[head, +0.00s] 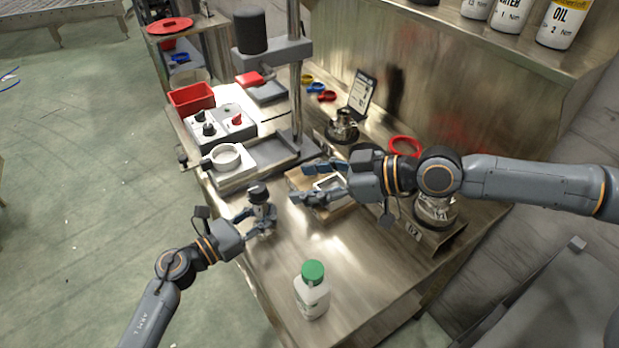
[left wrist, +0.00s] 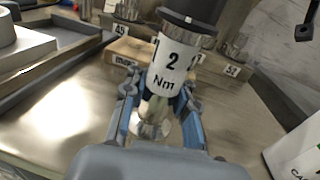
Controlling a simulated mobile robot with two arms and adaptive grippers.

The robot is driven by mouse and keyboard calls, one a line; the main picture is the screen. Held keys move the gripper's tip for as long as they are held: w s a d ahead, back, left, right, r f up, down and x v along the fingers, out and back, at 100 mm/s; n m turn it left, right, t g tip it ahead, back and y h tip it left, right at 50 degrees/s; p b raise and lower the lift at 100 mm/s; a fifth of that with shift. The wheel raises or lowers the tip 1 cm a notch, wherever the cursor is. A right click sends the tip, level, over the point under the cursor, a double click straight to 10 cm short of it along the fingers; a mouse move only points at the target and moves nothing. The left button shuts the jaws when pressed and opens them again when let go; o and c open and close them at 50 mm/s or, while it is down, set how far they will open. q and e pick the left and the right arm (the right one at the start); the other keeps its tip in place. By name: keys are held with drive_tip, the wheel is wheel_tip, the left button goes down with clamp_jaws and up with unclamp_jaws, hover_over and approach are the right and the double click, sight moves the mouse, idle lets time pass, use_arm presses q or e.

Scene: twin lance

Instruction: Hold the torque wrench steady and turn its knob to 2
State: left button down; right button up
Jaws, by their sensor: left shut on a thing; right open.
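The torque wrench (head: 264,209) stands roughly upright above the front part of the bench, with a dark knob (head: 258,191) on top. In the left wrist view, its white band (left wrist: 172,66) reads "2" over "Nm", below the dark knob (left wrist: 190,17). My left gripper (head: 261,226) is shut on the wrench's metal body below the band; its blue fingers (left wrist: 160,118) flank it in the wrist view. My right gripper (head: 322,181) is open, right of and slightly beyond the wrench, apart from it, over a wooden block (head: 338,209).
A white bottle with a green cap (head: 312,290) stands near the front of the bench. A clamp fixture (head: 233,165), a control box (head: 218,123) and a red bin (head: 192,97) lie farther back. Labelled canisters (head: 562,24) stand on the upper shelf. Bare bench lies around the bottle.

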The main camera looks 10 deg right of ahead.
use_arm(q)
drive_tip(key=c, duration=1)
unclamp_jaws()
drive_tip(key=shift+a, duration=0.1)
